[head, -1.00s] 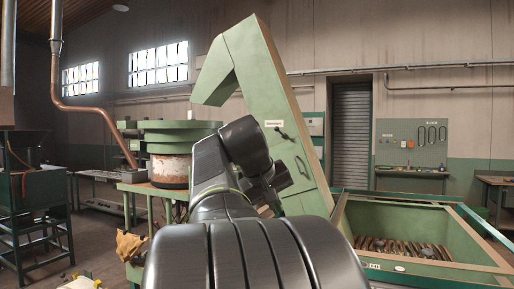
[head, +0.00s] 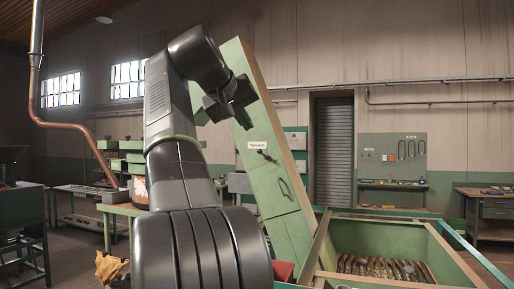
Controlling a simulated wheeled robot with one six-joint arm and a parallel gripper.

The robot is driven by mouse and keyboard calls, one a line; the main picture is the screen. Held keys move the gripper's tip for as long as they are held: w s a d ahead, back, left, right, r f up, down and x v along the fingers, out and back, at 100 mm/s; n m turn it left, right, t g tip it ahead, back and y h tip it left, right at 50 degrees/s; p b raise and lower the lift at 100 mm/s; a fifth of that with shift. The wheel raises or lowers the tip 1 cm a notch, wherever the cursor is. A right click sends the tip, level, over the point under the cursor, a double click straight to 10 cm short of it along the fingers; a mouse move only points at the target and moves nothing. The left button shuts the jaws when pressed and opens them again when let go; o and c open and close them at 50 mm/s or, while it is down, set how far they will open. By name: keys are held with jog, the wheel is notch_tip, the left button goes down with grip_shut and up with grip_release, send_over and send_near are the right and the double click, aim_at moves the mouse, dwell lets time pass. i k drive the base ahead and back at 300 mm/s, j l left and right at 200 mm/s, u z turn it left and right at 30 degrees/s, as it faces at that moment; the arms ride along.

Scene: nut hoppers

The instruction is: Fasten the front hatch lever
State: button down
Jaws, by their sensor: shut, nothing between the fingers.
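The green inclined elevator casing (head: 280,212) stands in the middle of the head view. Its front has a white label (head: 258,145), a small dark lever (head: 264,154) just below it, and a dark curved handle (head: 284,188) lower down on a panel. I cannot tell from here whether the lever is fastened. My gripper (head: 230,101) is raised at the casing's upper left part, above and left of the lever. It looks dark and small, shut with nothing in it. My arm hides part of the casing's left side.
A green open hopper (head: 385,235) with metal parts inside stands at the right. A red object (head: 284,271) shows beside its lower left. A pegboard (head: 390,157) and workbench (head: 496,204) stand at the back right. A copper pipe (head: 78,127) runs at the left.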

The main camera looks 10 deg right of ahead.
aim_at(259, 152)
jog(key=i+j+z, duration=0.1)
jog(key=i, duration=2.1)
